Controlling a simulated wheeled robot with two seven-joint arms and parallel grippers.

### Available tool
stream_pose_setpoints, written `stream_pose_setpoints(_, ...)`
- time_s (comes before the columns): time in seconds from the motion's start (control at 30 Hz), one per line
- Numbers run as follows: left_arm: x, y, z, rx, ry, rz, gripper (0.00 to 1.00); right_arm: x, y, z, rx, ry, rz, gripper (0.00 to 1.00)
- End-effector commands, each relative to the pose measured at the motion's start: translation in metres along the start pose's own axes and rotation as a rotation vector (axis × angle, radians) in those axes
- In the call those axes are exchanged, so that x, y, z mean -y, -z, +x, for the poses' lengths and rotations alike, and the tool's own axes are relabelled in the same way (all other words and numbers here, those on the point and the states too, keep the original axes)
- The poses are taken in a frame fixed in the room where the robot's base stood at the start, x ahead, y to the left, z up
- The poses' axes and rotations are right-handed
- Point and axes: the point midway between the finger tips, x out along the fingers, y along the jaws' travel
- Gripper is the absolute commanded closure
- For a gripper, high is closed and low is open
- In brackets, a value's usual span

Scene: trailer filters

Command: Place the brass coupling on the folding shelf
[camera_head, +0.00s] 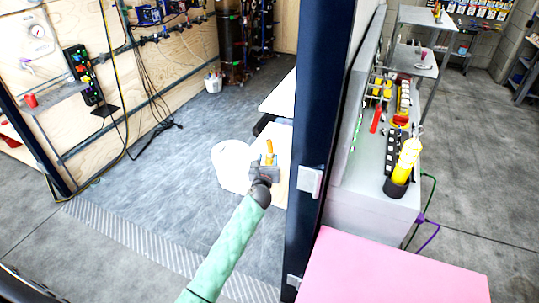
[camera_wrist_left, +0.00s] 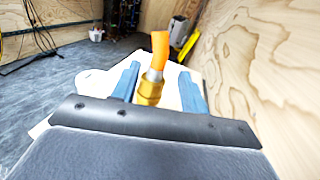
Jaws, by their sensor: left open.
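The brass coupling (camera_wrist_left: 148,90) shows between my left gripper's two blue fingers in the left wrist view, with a silver collar and an orange upper part. It also shows in the head view (camera_head: 269,158), upright at the gripper. My left gripper (camera_head: 264,167) is open, with a visible gap on the right side of the coupling; contact on the left is unclear. A pale surface (camera_wrist_left: 92,84) lies beyond and below the fingers. A small grey shelf (camera_head: 55,97) with a red cup is on the left wall; I cannot tell whether it is the folding shelf. My right gripper is out of view.
A dark blue post (camera_head: 320,130) stands just right of my left gripper. A grey bench (camera_head: 375,195) with tools and a pink surface (camera_head: 390,275) lie to the right. The trailer floor (camera_head: 165,190) is mostly clear.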

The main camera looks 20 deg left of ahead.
Motion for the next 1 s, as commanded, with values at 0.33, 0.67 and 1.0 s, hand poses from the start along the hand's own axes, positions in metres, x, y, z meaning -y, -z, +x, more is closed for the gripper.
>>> stream_pose_setpoints(0.33,0.0,0.0,-0.043,0.001,0.001,0.002,0.56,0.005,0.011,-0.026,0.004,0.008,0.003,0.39)
stream_pose_setpoints(0.67,-0.008,0.084,-0.09,-0.18,-0.076,-0.38,0.56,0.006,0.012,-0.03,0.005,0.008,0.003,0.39)
stream_pose_setpoints(1.0,-0.02,0.257,-0.225,-0.51,-0.489,-1.213,0.56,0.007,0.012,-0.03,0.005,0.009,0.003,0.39)
